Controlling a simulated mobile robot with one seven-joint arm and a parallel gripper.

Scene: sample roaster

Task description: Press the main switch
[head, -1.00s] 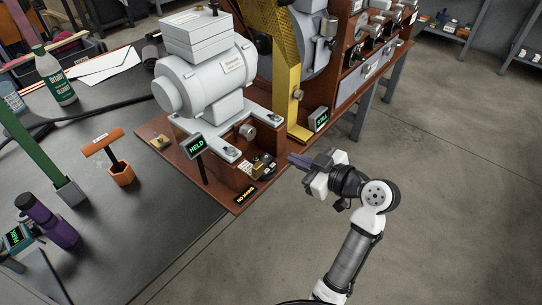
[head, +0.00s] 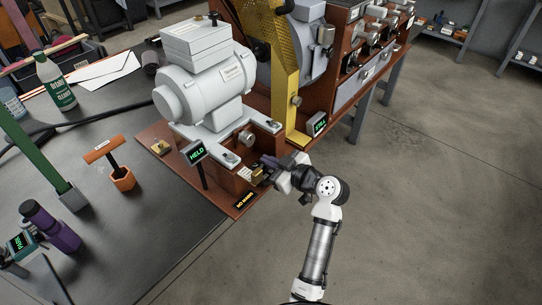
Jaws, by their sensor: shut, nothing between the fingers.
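A small black-and-brass switch (head: 257,174) with a pale tag beside it sits on the front corner of the brown machine base (head: 221,196), below the grey motor (head: 205,90). I take it for the main switch; its lettering is too small to read. My gripper (head: 267,162) is shut and empty. Its dark fingertips are at the switch's right side and partly cover it. I cannot tell whether they touch it.
A "HELD" display (head: 195,152) stands left of the switch and a green-lit display (head: 317,125) right. A yellow guard (head: 291,90) rises behind. An orange T-handled tool (head: 121,175) and a purple bottle (head: 58,232) are on the dark bench. Floor at right is clear.

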